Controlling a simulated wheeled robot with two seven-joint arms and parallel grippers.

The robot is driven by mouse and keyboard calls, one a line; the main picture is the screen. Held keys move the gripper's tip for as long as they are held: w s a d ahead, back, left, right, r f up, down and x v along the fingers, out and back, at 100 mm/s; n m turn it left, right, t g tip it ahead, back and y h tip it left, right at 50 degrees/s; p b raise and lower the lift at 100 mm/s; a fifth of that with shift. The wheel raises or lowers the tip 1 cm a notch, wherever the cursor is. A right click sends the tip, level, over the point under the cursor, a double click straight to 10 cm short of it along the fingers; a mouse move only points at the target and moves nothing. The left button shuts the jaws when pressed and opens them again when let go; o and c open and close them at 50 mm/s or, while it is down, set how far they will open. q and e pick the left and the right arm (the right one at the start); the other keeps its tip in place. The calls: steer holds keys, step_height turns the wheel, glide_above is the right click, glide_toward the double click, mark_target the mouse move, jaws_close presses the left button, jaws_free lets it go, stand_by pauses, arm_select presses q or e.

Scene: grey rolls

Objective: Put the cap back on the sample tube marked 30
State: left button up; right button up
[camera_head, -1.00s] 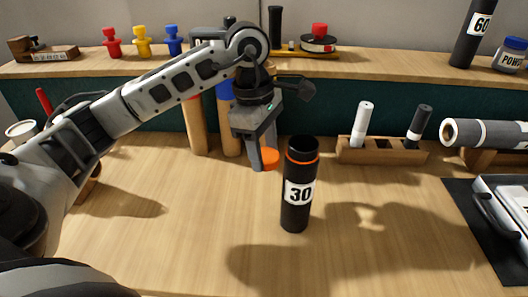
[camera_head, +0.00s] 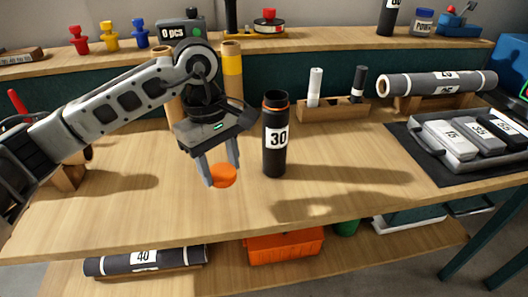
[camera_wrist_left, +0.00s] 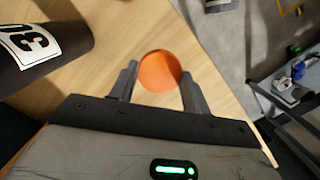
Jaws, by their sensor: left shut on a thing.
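The sample tube marked 30 (camera_head: 274,150) is black with an orange ring near its open top, and stands upright on the bench. In the left wrist view the tube (camera_wrist_left: 35,45) lies across the upper left. My left gripper (camera_head: 220,174) is shut on the orange cap (camera_head: 223,176), left of the tube and lower than its top. In the left wrist view the cap (camera_wrist_left: 160,71) sits between the two fingers of the gripper (camera_wrist_left: 158,82). Cap and tube are apart. My right gripper does not show.
Behind the tube stands a wooden holder (camera_head: 334,112) with a white and a black marker. A grey roll (camera_head: 437,84) lies on a rest at the right, near a tray (camera_head: 440,150) of labelled blocks. An orange bin (camera_head: 285,246) is on the lower shelf. The bench front is clear.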

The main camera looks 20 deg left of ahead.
arm_select(q)
steer(key=shift+s+d+f+m, duration=0.2)
steer(key=shift+d+m, duration=0.2)
steer(key=shift+m, duration=0.6)
steer(key=d+m, duration=0.1)
steer(key=m, duration=0.1)
steer(key=d+f+m, duration=0.1)
steer(key=m, duration=0.2)
steer(key=s+d+f+m+g, duration=0.1)
steer(key=m, duration=0.2)
steer(key=shift+s+y, duration=0.1)
steer(key=shift+y, duration=0.3)
steer(key=m, duration=0.2)
steer(key=shift+s+d+f+m, duration=0.25)
steer(key=shift+d+f+m, duration=0.05)
steer(key=shift+m, duration=0.1)
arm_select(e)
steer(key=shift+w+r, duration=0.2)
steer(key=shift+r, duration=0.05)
